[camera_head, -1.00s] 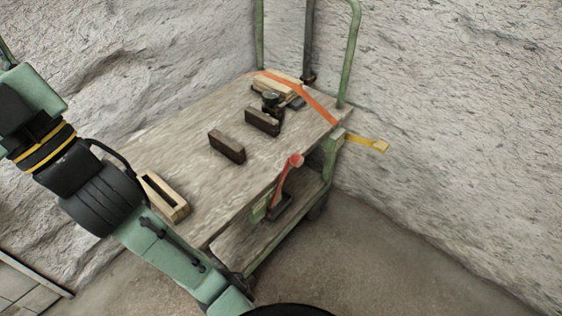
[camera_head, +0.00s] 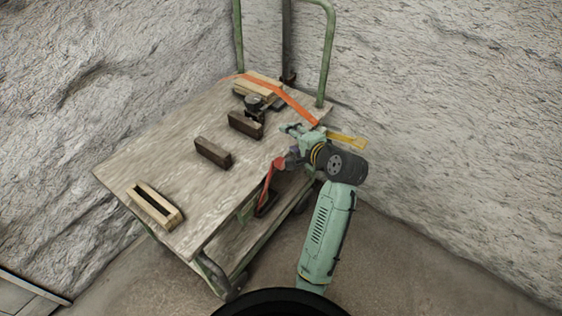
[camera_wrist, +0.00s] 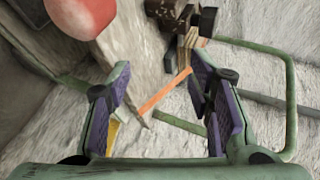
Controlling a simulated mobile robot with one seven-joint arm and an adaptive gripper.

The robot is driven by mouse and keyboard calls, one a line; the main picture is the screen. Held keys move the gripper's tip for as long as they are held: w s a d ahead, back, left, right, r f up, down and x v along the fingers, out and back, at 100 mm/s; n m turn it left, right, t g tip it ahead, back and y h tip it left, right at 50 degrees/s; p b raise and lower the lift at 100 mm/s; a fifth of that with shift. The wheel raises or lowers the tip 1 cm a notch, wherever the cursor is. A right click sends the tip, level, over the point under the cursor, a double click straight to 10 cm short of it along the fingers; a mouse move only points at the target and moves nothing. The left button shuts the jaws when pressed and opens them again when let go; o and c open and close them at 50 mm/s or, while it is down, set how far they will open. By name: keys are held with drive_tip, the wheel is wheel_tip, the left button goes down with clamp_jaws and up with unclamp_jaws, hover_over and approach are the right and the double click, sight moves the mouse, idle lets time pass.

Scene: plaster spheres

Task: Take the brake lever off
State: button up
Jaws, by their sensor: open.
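The brake lever is a red lever (camera_head: 266,188) with a round red knob (camera_head: 279,162), mounted on the near side of the cart (camera_head: 150,160). My gripper (camera_head: 288,146) is at the cart's right edge, beside and slightly above the knob in the head view. In the wrist view the knob (camera_wrist: 82,14) is at the top left, outside the jaws. My gripper (camera_wrist: 160,82) is open, with purple pads apart and nothing between them held. The lever's lower end is partly hidden under the cart top.
A yellow bar (camera_head: 346,142) sticks out behind my gripper. An orange strap (camera_head: 296,103) crosses a wooden block (camera_head: 258,87) at the back. Dark brown blocks (camera_head: 213,152) and a slotted wooden box (camera_head: 156,205) lie on the cart top. Rough walls stand behind.

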sight(282, 164)
drive_tip(key=s+d+f+m+y, duration=0.2)
drive_tip(key=s+d+m+y, duration=0.15)
drive_tip(key=s+m, duration=0.3)
drive_tip(key=s+d+f+m+y, duration=0.2)
drive_tip(key=s+m+y, duration=0.3)
drive_tip(key=m, duration=0.2)
drive_tip(key=shift+g, duration=0.4)
drive_tip(key=p+x, duration=0.2)
drive_tip(key=x, duration=0.8)
drive_tip(key=shift+w+a, duration=0.1)
drive_tip(key=shift+a, duration=0.3)
drive_tip(key=shift+c, duration=0.3)
clamp_jaws()
drive_tip(key=shift+d, duration=0.1)
